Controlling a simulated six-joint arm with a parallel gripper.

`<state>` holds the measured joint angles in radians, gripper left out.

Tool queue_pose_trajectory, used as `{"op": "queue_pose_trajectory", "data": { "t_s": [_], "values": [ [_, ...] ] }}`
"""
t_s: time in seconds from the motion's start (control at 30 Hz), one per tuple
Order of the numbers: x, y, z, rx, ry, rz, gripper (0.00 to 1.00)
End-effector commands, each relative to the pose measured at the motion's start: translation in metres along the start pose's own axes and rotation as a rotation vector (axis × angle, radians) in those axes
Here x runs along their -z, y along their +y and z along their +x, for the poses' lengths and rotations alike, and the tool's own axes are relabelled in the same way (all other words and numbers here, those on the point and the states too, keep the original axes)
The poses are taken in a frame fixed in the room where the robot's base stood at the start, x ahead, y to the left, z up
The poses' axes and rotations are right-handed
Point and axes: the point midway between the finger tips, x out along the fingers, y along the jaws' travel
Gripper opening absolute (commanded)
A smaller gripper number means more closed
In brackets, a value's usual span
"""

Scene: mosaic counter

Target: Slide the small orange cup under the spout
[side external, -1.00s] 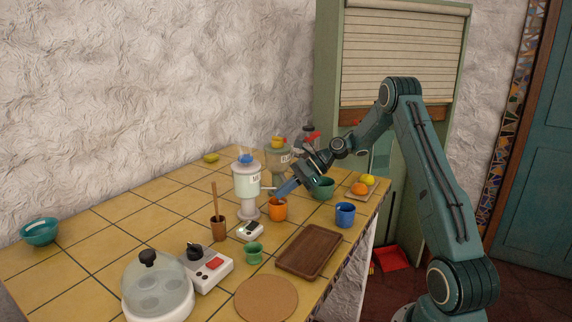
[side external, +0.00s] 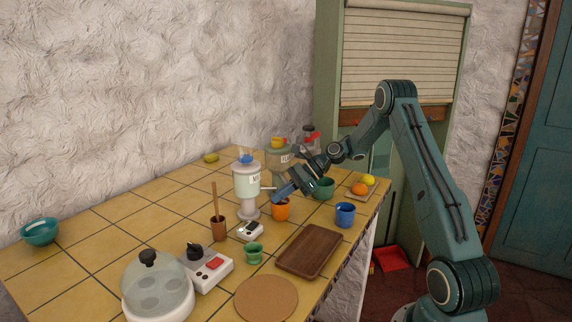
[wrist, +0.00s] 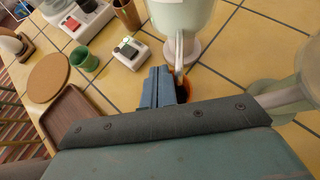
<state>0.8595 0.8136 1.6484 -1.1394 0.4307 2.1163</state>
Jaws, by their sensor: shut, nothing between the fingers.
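The small orange cup (side external: 281,211) stands upright on the tiled counter, just right of the pale dispenser (side external: 247,182). The dispenser's spout (side external: 268,188) points towards the cup and ends above its left side. My gripper (side external: 280,194) is shut and empty, its blue fingertips at the cup's rim. In the wrist view the shut fingers (wrist: 160,88) cover much of the cup (wrist: 188,80), so only part of its rim and dark inside show beside the spout (wrist: 179,52). I cannot tell whether the fingertips are inside the cup or just against it.
A blue mug (side external: 345,215) and a green bowl (side external: 322,188) stand to the right. A second dispenser (side external: 279,160) stands behind.

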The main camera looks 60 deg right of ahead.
Motion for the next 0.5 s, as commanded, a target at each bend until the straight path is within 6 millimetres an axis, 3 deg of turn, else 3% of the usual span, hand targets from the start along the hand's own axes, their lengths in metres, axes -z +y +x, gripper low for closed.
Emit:
{"op": "queue_pose_trajectory", "data": {
  "t_s": [0.03, 0.23, 0.5],
  "values": [
    [0.008, 0.001, 0.002, -0.005, 0.014, 0.016, 0.0],
    [0.008, 0.002, 0.002, -0.006, 0.015, 0.017, 0.0],
    [-0.004, 0.001, -0.006, -0.004, 0.014, 0.013, 0.0]
  ]
}}
